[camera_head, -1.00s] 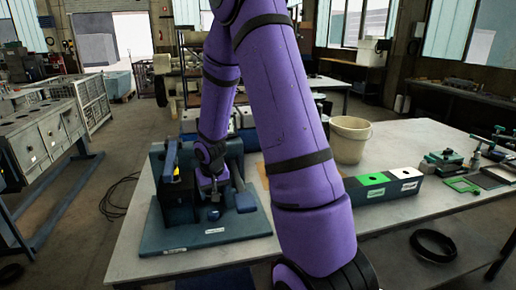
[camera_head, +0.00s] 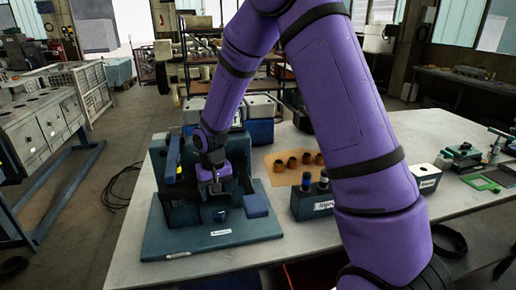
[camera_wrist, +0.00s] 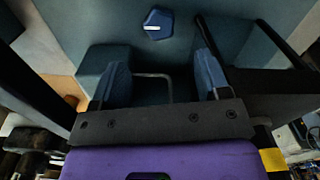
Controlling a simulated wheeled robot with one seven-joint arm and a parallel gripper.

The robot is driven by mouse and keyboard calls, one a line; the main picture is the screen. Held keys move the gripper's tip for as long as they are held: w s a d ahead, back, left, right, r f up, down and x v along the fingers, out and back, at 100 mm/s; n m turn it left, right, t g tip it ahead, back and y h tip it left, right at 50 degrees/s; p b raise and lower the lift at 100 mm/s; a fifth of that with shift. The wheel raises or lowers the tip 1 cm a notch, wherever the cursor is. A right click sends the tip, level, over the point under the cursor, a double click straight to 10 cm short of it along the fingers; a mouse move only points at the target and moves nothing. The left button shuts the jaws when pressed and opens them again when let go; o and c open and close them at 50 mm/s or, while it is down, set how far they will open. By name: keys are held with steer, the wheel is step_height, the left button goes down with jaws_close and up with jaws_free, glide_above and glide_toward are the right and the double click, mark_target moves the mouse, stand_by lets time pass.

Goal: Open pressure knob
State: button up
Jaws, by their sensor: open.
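The pressure tester (camera_head: 172,195) is a blue-grey fixture with an upright block on a flat base plate, on the table at the left. A small blue hexagonal knob with a white mark (camera_wrist: 158,24) shows at the top middle of the wrist view. In the head view a small blue knob (camera_head: 221,215) sits on the base plate below my gripper, and I take it to be the same one. My gripper (camera_head: 214,188) is open and empty, close above the plate. In the wrist view its two blue fingers (camera_wrist: 163,85) stand apart, with the knob beyond their tips and not between them.
A blue square pad (camera_head: 257,205) lies right of the knob. An orange mat with several brown rings (camera_head: 285,163) and a dark box with blue-topped parts (camera_head: 312,200) stand to the right, partly behind my arm. The table's front left is clear.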

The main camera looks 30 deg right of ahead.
mark_target(218, 213)
step_height(218, 213, down, 10)
steer(key=shift+f+m, duration=0.15)
steer(key=shift+m, duration=0.25)
steer(key=m, duration=0.3)
step_height(218, 213, up, 11)
steer(key=s+d+r+t, duration=0.1)
steer(key=s+d+r, duration=0.1)
steer(key=s+r, duration=0.4)
steer(key=s+d+r+n+t, duration=0.1)
steer(key=s+d+r+t, duration=0.1)
steer(key=s+r, duration=0.4)
steer(key=shift+r+n, duration=0.3)
steer(key=shift+r, duration=2.35)
steer(key=shift+d+r+t, duration=0.1)
steer(key=shift+t, duration=0.2)
steer(key=s+d+r+n, duration=0.1)
steer(key=s+r, duration=0.4)
steer(key=s, duration=0.3)
steer(key=s+d+r+n+t, duration=0.1)
steer(key=s+r+n, duration=0.1)
steer(key=s+r, duration=0.3)
steer(key=s, duration=0.4)
steer(key=shift+s+d+r+n+t, duration=0.2)
steer(key=shift+s+d+n+t, duration=0.05)
steer(key=shift+d+n+t, duration=0.05)
